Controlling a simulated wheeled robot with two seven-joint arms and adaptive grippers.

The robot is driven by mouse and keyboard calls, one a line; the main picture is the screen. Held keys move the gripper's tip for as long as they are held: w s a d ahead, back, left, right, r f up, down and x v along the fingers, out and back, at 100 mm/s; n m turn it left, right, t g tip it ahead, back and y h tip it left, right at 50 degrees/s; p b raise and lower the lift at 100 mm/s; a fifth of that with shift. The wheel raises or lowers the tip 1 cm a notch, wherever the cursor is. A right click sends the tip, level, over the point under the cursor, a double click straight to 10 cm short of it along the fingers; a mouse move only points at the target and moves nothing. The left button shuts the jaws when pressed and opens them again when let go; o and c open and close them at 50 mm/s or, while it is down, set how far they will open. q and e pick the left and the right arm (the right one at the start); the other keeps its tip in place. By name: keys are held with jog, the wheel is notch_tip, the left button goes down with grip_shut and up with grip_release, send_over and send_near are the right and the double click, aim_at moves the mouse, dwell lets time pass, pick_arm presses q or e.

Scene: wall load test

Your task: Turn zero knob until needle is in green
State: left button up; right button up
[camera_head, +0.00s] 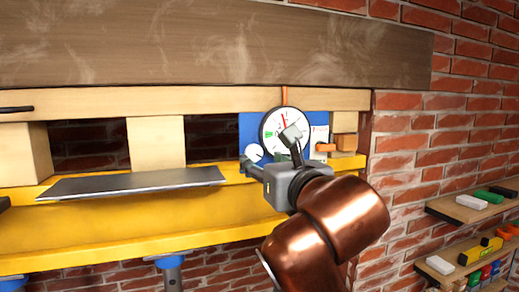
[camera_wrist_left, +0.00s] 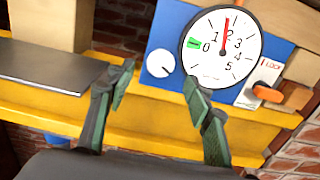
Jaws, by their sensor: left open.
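A round white dial gauge (camera_head: 286,128) with a black rim is mounted on a blue panel; it also shows in the left wrist view (camera_wrist_left: 221,72). Its red needle (camera_wrist_left: 226,26) points up, between the 1 and the 2. The green zone (camera_wrist_left: 198,44) lies left of it, beside the 0. The white zero knob (camera_head: 254,153) is on the blue panel at the gauge's lower left; the left wrist view shows it (camera_wrist_left: 161,63) between the fingers, beyond them. My left gripper (camera_head: 269,151) is open and empty in front of it. My right gripper is out of view.
An orange lever (camera_wrist_left: 267,93) beside a lock label sits right of the gauge. A yellow beam (camera_head: 130,237) runs below the panel, with a grey metal plate (camera_head: 130,183) on it at left. Wall shelves (camera_head: 465,208) with small items are at right.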

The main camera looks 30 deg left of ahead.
aim_at(255, 155)
pick_arm(q)
jog(key=p+x, duration=0.1)
jog(key=x, duration=0.3)
jog(key=shift+w, duration=0.1)
jog(key=shift+w+a, duration=0.1)
jog(key=shift+a, duration=0.05)
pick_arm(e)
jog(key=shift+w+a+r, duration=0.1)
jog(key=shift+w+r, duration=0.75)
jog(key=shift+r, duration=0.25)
pick_arm(q)
jog(key=shift+c, duration=0.2)
jog(key=c, duration=1.1)
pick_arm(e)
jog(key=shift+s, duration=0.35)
